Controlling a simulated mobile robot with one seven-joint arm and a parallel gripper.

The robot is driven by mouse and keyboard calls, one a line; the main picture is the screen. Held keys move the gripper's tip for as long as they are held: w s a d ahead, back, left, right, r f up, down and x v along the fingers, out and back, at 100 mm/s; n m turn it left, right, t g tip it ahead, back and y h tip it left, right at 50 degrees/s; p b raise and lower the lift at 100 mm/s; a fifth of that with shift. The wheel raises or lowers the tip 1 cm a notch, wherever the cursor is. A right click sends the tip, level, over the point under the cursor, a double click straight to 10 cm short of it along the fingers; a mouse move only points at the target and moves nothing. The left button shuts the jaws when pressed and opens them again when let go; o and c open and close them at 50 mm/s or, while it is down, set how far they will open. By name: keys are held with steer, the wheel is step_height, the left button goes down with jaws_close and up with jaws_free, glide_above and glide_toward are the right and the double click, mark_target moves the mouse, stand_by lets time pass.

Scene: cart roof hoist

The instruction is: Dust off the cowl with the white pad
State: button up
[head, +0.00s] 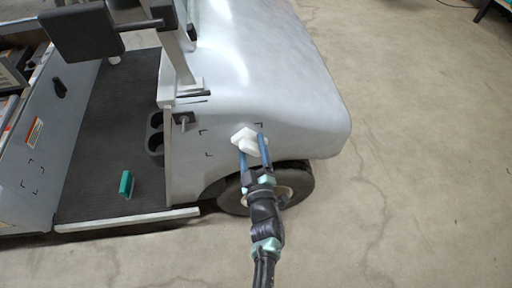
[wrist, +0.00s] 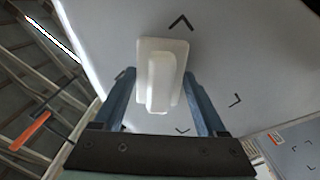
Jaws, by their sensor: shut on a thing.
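The white pad (head: 242,136) is between the two blue fingers of my gripper (head: 252,146), which is shut on it. In the wrist view the pad (wrist: 177,52) has a flat plate and a raised grip facing me. The cowl (head: 285,85) is the cart's smooth pale grey front body. Black corner marks frame a patch on its side, and the pad is at the right part of that patch in the head view. The pad is at or very close to the surface; I cannot tell whether it touches. One corner mark is hidden in the head view.
A teal block (head: 126,184) stands on the cart's dark floor (head: 100,150). Cup holders (head: 155,135) and a small lever (head: 183,120) are left of the patch. A wheel (head: 292,187) is below the cowl. Concrete floor (head: 420,190) is clear at right.

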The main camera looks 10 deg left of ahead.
mark_target(220, 142)
steer(key=shift+s+a, duration=0.25)
steer(key=shift+a, duration=0.55)
steer(key=a+b, duration=0.2)
steer(key=s+a+b, duration=0.1)
steer(key=a+b, duration=0.2)
steer(key=shift+s+a+f+b, duration=0.2)
steer(key=shift+b, duration=0.1)
steer(key=shift+s+a+r+b, duration=0.15)
steer(key=shift+a+r+b, duration=0.05)
steer(key=shift+a+b, duration=0.2)
steer(key=shift+f, duration=0.1)
